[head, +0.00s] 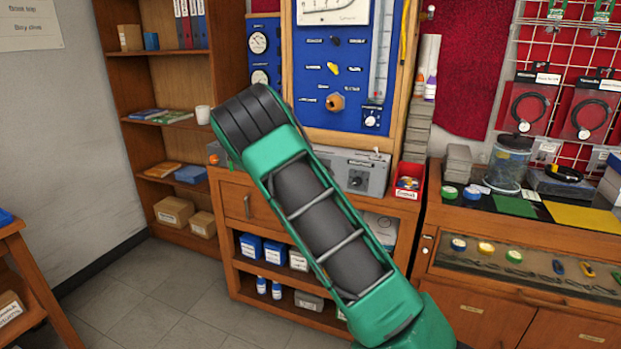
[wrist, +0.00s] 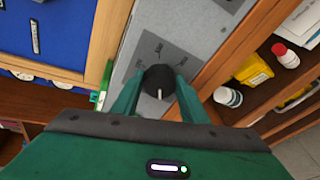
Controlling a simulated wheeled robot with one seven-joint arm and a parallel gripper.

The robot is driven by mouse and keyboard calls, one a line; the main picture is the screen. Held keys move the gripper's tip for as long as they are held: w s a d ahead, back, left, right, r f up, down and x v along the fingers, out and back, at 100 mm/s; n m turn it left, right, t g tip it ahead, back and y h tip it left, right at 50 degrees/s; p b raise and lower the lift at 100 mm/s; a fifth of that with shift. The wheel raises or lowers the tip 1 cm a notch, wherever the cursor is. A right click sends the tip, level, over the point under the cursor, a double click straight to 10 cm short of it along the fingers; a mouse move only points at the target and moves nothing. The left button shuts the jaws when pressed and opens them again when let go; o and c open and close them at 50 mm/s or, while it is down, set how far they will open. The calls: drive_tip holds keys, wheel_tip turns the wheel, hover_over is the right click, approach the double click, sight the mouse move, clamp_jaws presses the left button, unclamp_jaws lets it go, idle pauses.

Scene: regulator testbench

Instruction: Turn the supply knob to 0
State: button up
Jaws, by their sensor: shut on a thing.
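The supply knob (wrist: 159,82) is a round black knob with a white pointer line, on a grey panel (wrist: 200,35) with small dark markings around it. In the wrist view the white line points toward the bottom of the picture, toward my gripper's body. My gripper (wrist: 157,88) has its two green fingers on either side of the knob, shut on it. The markings are too small to read. In the head view the grey supply unit (head: 365,172) sits on the wooden cabinet under the blue board. My green arm covers part of the unit, and my fingers are hidden there.
The blue board (head: 350,100) with gauges and valves stands above the unit. A red bin (head: 408,182) sits at the unit's right. Open shelves below hold blue boxes (head: 274,252) and bottles. The floor (head: 130,300) at left is clear.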

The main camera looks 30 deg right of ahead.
drive_tip(key=shift+a+f, duration=0.15)
drive_tip(key=o, duration=1.1)
drive_tip(key=v, duration=1)
drive_tip(key=shift+s+a, duration=0.15)
drive_tip(key=shift+s, duration=0.1)
